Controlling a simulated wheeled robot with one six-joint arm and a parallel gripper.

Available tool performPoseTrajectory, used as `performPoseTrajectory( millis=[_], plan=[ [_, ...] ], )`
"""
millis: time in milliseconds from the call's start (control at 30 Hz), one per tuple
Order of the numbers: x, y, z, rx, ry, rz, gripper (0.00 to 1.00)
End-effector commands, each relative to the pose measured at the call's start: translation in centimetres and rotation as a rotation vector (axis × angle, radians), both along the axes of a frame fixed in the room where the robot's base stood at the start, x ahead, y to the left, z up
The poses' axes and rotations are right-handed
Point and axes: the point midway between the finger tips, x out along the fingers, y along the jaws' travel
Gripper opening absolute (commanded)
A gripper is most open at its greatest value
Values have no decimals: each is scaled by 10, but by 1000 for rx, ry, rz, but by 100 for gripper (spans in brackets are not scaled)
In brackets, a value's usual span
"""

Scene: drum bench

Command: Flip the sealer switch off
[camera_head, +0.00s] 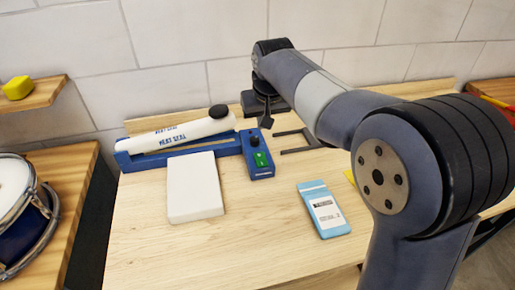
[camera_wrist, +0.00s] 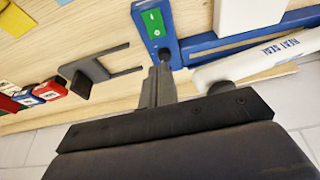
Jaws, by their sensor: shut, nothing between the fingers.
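The heat sealer has a blue base (camera_head: 140,160) and a white arm (camera_head: 175,136) lettered HEAT SEAL, with a black knob at its end. Its blue control box (camera_head: 262,172) carries a green switch (camera_head: 261,158) and a small black dial (camera_head: 254,141). The green switch also shows in the wrist view (camera_wrist: 154,22), with the dial (camera_wrist: 165,54) beside it. I cannot tell the switch's position. My gripper (camera_head: 266,122) is above the box's back end, fingers pointing down. In the wrist view the gripper (camera_wrist: 160,68) is shut and empty, its tips near the dial, apart from the green switch.
A dark bracket (camera_head: 296,150) lies right of the control box. A white block (camera_head: 195,188) stands in front of the sealer. A blue labelled packet (camera_head: 324,210) lies at the bench's front right. A drum (camera_head: 22,205) is at the left. A tiled wall closes the back.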

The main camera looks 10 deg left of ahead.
Motion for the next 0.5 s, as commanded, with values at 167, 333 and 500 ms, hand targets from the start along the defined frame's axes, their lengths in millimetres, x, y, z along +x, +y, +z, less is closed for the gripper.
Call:
performPoseTrajectory(
  millis=[167, 333, 500],
  plan=[
    [0, 0, -1, 1, 2, -2, 0],
    [2, 1, -9, 0, 5, -3, 0],
    [10, 4, -36, 0, 8, -3, 0]
  ],
)
